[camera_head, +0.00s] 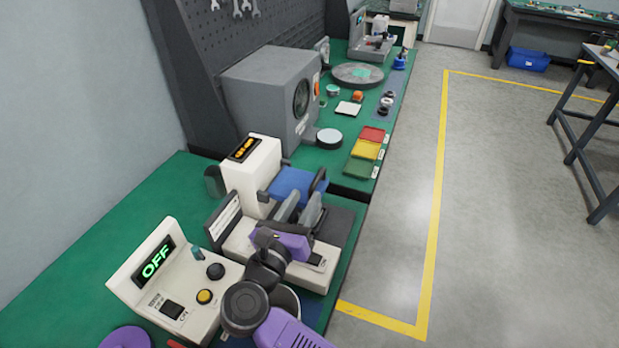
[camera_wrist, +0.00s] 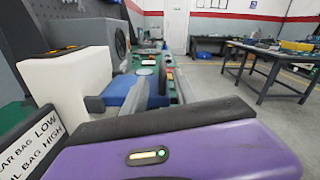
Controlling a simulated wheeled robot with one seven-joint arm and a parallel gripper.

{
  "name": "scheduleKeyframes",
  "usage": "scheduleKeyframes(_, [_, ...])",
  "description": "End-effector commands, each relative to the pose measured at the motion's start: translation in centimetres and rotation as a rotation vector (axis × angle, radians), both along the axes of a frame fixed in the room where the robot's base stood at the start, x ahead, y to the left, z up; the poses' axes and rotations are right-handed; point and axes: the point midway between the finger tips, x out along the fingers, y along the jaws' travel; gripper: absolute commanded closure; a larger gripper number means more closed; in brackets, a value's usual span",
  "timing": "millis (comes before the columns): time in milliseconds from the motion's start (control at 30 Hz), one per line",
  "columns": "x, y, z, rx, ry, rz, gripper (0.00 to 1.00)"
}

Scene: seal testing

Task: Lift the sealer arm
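The sealer is a white machine (camera_head: 252,174) with orange digits on its top display, standing on the green bench. Its blue sealer arm (camera_head: 293,181) sticks out to the right, with dark parts at its end. The blue arm also shows in the wrist view (camera_wrist: 121,91), just beyond my grey fingers. My purple gripper (camera_head: 303,199) is over the sealer's white base, its two grey fingers apart and pointing toward the blue arm. I see nothing held between them. Whether a fingertip touches the blue arm cannot be told.
A white control box (camera_head: 165,280) reading OFF stands at the near left. A grey chamber (camera_head: 270,97) stands behind the sealer. Red, yellow and green trays (camera_head: 366,151) lie farther along the bench. The floor right of the bench is clear.

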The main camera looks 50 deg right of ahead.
Motion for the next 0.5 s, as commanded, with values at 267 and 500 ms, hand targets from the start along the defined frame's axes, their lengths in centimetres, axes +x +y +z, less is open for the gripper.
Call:
scheduleKeyframes(267, [0.2,-1.9,0.1,0.016,-0.038,-0.018,0.66])
scheduleKeyframes(500, [1.4,-5.4,0.2,0.015,-0.037,-0.017,0.66])
